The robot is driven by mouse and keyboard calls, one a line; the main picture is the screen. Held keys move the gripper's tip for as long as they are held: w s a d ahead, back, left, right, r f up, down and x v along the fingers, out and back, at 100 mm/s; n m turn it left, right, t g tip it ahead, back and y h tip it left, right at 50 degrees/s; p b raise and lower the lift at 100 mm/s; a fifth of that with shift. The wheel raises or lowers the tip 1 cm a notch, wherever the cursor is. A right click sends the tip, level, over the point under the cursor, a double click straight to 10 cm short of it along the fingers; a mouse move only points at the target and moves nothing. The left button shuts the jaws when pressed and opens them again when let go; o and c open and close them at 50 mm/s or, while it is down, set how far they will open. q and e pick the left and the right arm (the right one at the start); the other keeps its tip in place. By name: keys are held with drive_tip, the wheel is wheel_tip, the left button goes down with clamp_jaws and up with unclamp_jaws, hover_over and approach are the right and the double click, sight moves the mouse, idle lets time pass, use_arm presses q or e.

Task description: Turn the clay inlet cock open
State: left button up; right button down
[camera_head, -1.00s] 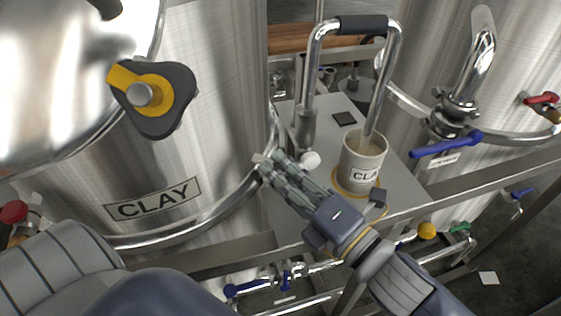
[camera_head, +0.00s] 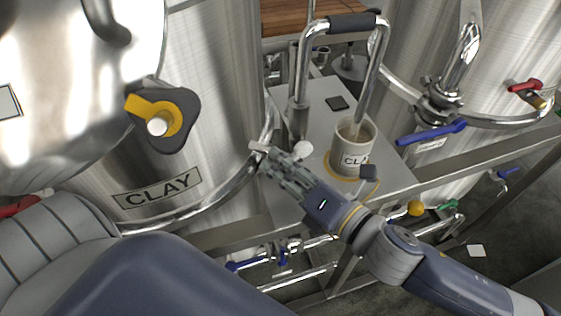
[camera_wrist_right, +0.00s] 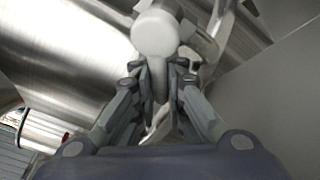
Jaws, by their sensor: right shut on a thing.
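The metal tank marked CLAY (camera_head: 215,90) stands at left in the head view, with a curved steel pipe (camera_head: 215,205) around its lower side. My right gripper (camera_head: 272,162) reaches in from the right beside this tank. It is shut on a slim grey lever with a white ball knob (camera_head: 303,149). In the right wrist view the white knob (camera_wrist_right: 155,34) stands above my right fingers (camera_wrist_right: 162,78), with the stem between them. I take this lever for the clay inlet cock's handle; the cock's body is mostly hidden. My left gripper is out of view.
A mug marked CLA (camera_head: 350,158) stands on the grey shelf (camera_head: 395,180) close behind my right gripper. A tall steel pipe loop with a dark grip (camera_head: 352,23) rises there. A blue lever (camera_head: 432,132) is at right. A yellow-and-grey handle (camera_head: 170,117) is at upper left.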

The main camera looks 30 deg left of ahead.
drive_tip(key=c, duration=1.6)
unclamp_jaws()
drive_tip(key=shift+d, duration=0.1)
drive_tip(key=v, duration=1.1)
drive_tip(key=shift+d, duration=0.4)
drive_tip(key=shift+s, duration=0.1)
